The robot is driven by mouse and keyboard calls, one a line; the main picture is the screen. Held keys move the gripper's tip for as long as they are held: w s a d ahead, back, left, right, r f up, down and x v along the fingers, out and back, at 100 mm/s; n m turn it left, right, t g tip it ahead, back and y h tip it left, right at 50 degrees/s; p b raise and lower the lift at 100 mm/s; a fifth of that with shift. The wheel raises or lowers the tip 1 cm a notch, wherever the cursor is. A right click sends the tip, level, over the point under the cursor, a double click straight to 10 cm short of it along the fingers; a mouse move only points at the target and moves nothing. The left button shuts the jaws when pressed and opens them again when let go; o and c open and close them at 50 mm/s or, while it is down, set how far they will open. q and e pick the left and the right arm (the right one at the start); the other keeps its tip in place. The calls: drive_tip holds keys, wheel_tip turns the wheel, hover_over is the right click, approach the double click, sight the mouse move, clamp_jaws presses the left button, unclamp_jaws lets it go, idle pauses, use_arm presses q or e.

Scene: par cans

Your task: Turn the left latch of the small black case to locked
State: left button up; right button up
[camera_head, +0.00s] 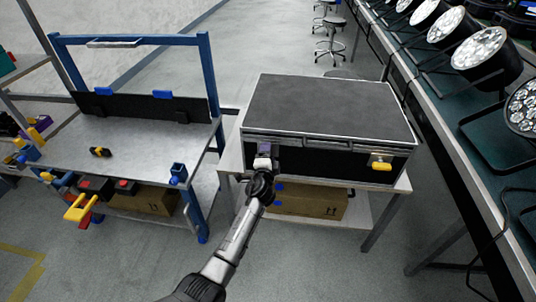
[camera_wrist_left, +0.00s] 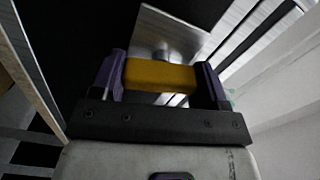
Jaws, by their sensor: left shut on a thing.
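The small black case (camera_head: 330,105) with silver edges sits closed on a small grey table. Its right latch (camera_head: 380,162) has a yellow handle lying roughly level on the front face. My left gripper (camera_head: 264,158) is at the left part of the case's front and hides most of the left latch in the head view. In the left wrist view, my left gripper (camera_wrist_left: 160,80) has its two purple fingers shut on the yellow handle of the left latch (camera_wrist_left: 160,76). Behind the handle is the latch's metal plate (camera_wrist_left: 165,30). My right gripper is not in view.
A cardboard box (camera_head: 310,202) lies on the shelf under the case. A blue-framed workbench (camera_head: 130,135) with small tools stands on the left. A long table with several par cans (camera_head: 478,48) runs along the right. Stools (camera_head: 330,45) stand at the back.

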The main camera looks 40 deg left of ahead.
use_arm(q)
drive_tip(key=shift+m, duration=1.2)
drive_tip(key=o, duration=0.9)
drive_tip(key=shift+o, duration=0.2)
drive_tip(key=shift+p, duration=0.3)
drive_tip(key=shift+s+d, duration=0.15)
drive_tip(key=shift+s, duration=0.1)
drive_tip(key=p+v, duration=0.4)
drive_tip(key=v, duration=0.9)
